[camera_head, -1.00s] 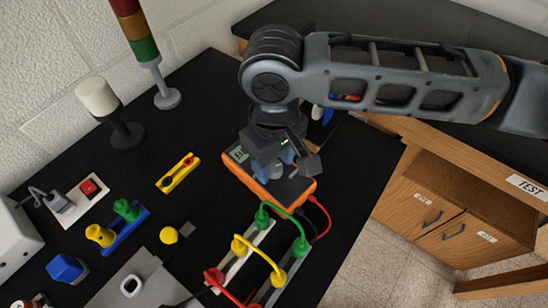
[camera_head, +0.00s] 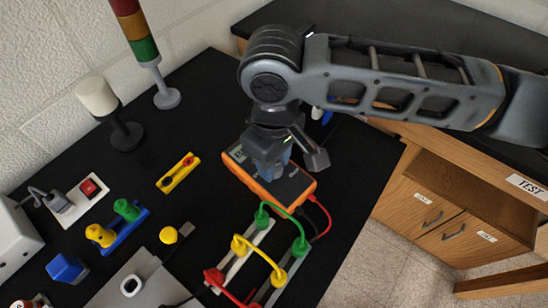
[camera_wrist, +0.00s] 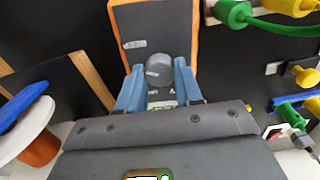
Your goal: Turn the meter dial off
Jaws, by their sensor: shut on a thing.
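The orange-rimmed meter (camera_head: 292,190) lies on the black bench in the head view, under my gripper (camera_head: 272,168). The dial's lower part and some printed marks are partly hidden by the fingers and gripper body. In the head view my gripper and wrist hide the dial.
Red and black leads (camera_head: 321,214) leave the meter's right end. Green, yellow and red cables (camera_head: 262,256) stand on strips just in front. A yellow block (camera_head: 178,173) lies to the left. The signal tower (camera_head: 145,50) and a white-topped post (camera_head: 97,96) stand at the back left.

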